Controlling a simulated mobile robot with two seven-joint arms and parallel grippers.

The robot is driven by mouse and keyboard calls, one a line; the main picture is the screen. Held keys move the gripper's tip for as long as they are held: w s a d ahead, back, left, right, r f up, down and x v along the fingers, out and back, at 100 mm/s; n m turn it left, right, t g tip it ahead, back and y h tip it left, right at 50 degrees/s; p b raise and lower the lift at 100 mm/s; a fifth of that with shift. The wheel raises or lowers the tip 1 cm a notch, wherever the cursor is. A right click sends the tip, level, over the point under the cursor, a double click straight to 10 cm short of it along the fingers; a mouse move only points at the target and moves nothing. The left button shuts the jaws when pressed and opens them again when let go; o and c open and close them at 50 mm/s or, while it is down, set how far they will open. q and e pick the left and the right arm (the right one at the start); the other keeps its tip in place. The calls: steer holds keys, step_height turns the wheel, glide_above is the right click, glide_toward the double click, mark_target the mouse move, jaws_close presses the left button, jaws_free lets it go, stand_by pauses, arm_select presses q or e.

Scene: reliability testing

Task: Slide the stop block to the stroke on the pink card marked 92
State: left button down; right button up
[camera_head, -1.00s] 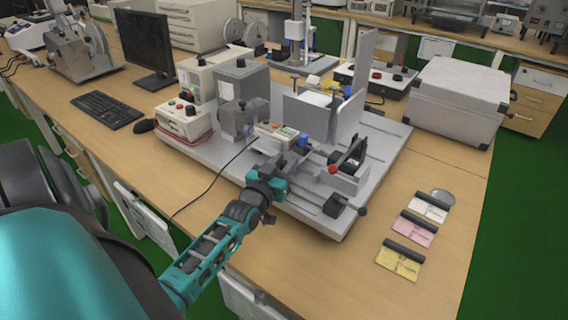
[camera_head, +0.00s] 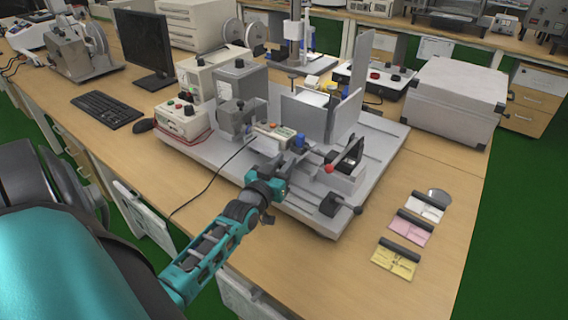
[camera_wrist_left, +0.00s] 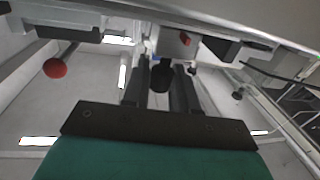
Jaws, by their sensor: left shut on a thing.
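My left gripper (camera_head: 277,170) is at the front edge of the grey test rig (camera_head: 225,168). In the left wrist view its two dark fingers (camera_wrist_left: 160,85) are shut on a small black knob (camera_wrist_left: 161,77). The part behind this knob is mostly hidden, so I cannot tell whether it is the stop block. A dark block with a black ball handle (camera_head: 332,204) sits at the rig's front right corner. The pink card (camera_head: 410,229) lies on the bench to the right; its marks are too small to read. My right gripper is not in view.
A white card (camera_head: 425,208) and a yellow card (camera_head: 395,261) lie beside the pink one. A red ball knob (camera_head: 328,169) stands right of my gripper and also shows in the wrist view (camera_wrist_left: 55,67). A grey case (camera_head: 455,105) stands at the back right.

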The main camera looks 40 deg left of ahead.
arm_select(q)
steer(key=shift+d, duration=0.4)
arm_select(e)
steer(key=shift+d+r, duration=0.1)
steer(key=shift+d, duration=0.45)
arm_select(q)
steer(key=shift+a, duration=0.1)
steer(key=c, duration=1)
jaws_free()
steer(key=shift+c, duration=0.2)
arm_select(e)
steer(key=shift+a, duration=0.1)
arm_select(q)
steer(key=shift+s, duration=0.5)
steer(key=v, duration=1.2)
steer(key=shift+p, duration=0.35)
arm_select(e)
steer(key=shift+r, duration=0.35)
